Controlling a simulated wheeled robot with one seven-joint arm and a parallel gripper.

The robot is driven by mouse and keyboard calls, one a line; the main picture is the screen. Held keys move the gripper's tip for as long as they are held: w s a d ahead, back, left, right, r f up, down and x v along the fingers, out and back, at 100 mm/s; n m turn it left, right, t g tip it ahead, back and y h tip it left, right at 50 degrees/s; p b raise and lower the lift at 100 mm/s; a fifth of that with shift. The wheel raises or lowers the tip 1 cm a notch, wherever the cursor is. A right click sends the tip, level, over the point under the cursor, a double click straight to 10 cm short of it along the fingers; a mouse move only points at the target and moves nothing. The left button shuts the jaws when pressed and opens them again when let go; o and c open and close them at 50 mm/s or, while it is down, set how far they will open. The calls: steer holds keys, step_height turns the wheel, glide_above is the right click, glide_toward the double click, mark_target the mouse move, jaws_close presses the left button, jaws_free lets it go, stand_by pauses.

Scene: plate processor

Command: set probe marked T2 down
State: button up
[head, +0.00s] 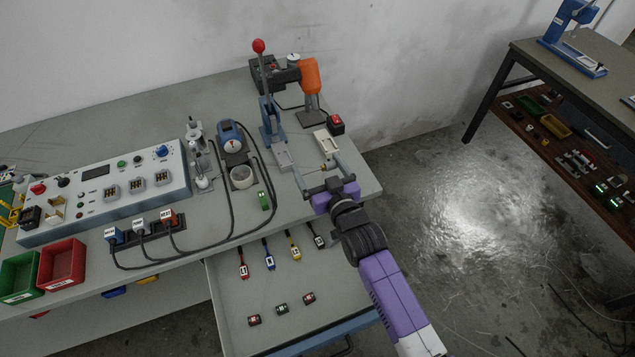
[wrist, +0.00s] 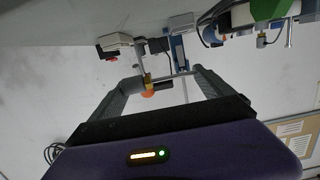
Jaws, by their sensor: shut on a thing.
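My gripper (head: 318,170) is over the right end of the bench, its fingers well apart and closed on a slim grey piece with a brass-coloured end (head: 327,167). I take this for the probe marked T2, though no marking on it is readable. In the wrist view the grey piece (wrist: 172,76) spans between the two fingertips (wrist: 168,77). Whether it touches anything beyond the fingers is unclear. Red (head: 243,264), blue (head: 268,256), yellow (head: 293,246) and black (head: 318,238) handled probes lie in the open drawer (head: 230,300).
A lever press with a red knob (head: 259,46) and an orange-headed tool (head: 310,75) stand behind my gripper. A control box (head: 110,190), cables and a blue device (head: 231,137) are to the left. Red (head: 62,263) and green (head: 20,277) bins sit at the bench's left front.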

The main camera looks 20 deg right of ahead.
mark_target(318, 184)
step_height(318, 184, down, 3)
steer(key=shift+f+b, duration=0.15)
steer(key=shift+b, duration=0.15)
steer(key=shift+f+b, duration=1.05)
steer(key=shift+f, duration=0.8)
steer(key=shift+f+b, duration=0.3)
steer(key=o, duration=1.1)
steer(key=shift+r, duration=0.1)
